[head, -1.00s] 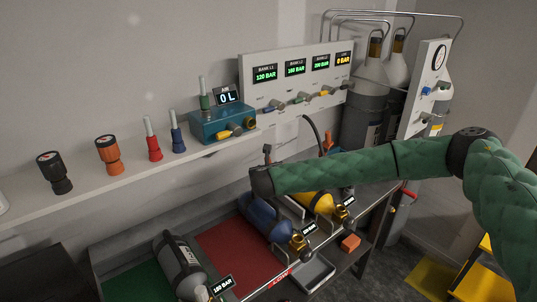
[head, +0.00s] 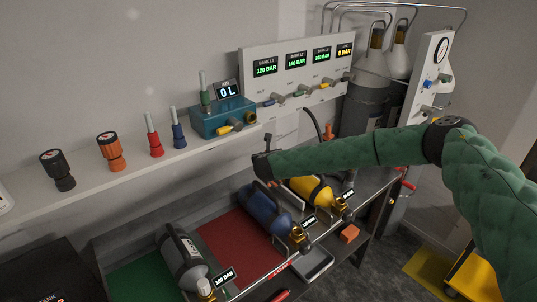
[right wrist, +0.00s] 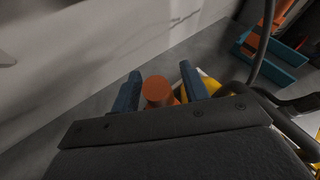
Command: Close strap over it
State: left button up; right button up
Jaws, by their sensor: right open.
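Three cylinders lie on the bench in the head view: grey (head: 184,262), blue (head: 264,209) and yellow (head: 307,188). I cannot clearly make out a strap; dark bands cross the cylinders. My right gripper (head: 268,177) hangs above the far ends of the blue and yellow cylinders, its fingers mostly hidden. In the right wrist view its two blue fingers (right wrist: 162,88) are open, with an orange round-ended piece (right wrist: 157,91) between them, apart from both. Yellow shows just beyond the right finger. My left gripper is not in view.
An orange upright handle (head: 328,131) stands behind the yellow cylinder. A shelf (head: 100,185) with regulators and a teal box (head: 222,118) runs along the wall. A gauge panel (head: 296,72) and tall bottles stand at the back.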

jog(key=shift+w+f, duration=0.1)
jog(key=shift+c, duration=1.4)
grip_shut()
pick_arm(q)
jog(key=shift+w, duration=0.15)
pick_arm(e)
jog(key=shift+d, duration=0.1)
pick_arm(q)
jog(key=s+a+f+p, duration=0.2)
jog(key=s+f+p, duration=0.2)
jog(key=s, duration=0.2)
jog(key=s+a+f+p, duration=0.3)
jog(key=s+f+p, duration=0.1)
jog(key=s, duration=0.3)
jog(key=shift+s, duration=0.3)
pick_arm(e)
jog(key=w+d+m+g+y, duration=0.1)
jog(key=w+d, duration=0.1)
jog(key=w+d+m+g+y, duration=0.1)
jog(key=d, duration=0.2)
jog(key=w+d+m+g+y, duration=0.1)
jog(key=w+d+g, duration=0.1)
jog(key=shift+w+d+y, duration=0.25)
jog(key=shift+w+y, duration=0.05)
